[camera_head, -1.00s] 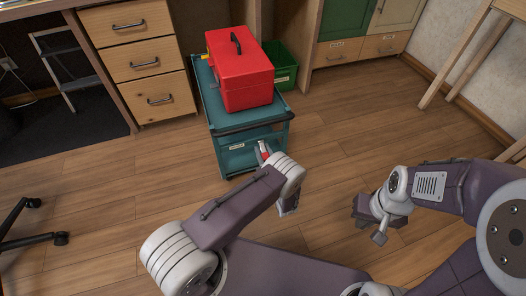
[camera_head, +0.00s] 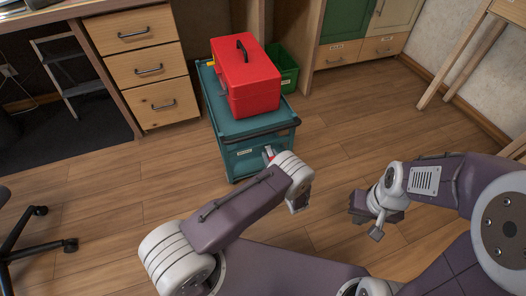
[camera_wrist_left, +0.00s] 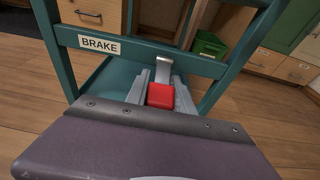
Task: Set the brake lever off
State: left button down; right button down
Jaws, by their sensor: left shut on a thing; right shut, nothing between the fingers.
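The brake lever (camera_wrist_left: 162,93) has a red end and a metal stem, and sits on the front of the teal cart (camera_head: 248,131), to the right of the label "BRAKE" (camera_wrist_left: 99,44). In the left wrist view the two grey fingers of my left gripper (camera_wrist_left: 160,98) stand either side of the red end, shut on it. In the head view my left gripper (camera_head: 270,155) is at the cart's front, partly hidden by its own wrist. My right gripper (camera_head: 366,214) is shut and empty, low over the floor to the right.
A red toolbox (camera_head: 246,78) stands on the cart. A green bin (camera_head: 282,70) is behind it. A wooden drawer unit (camera_head: 142,66) stands left, and a chair base (camera_head: 38,232) is at the left edge. The floor right of the cart is clear.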

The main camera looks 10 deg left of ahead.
pick_arm(q)
jog(key=r+g+h+p, duration=0.1)
jog(key=g+p, duration=0.1)
jog(key=p, duration=0.2)
jog(key=r+g+h+p, duration=0.1)
jog(key=g+h+p, duration=0.1)
jog(key=p, duration=0.1)
jog(key=shift+s+d+r+p, duration=0.15)
jog(key=shift+s+r+p, duration=0.05)
jog(key=shift+p, duration=0.2)
jog(key=shift+r+g+h+p, duration=0.1)
jog(key=shift+g+h+p, duration=0.6)
jog(key=shift+g+p, duration=0.45)
jog(key=c, duration=1.1)
grip_release()
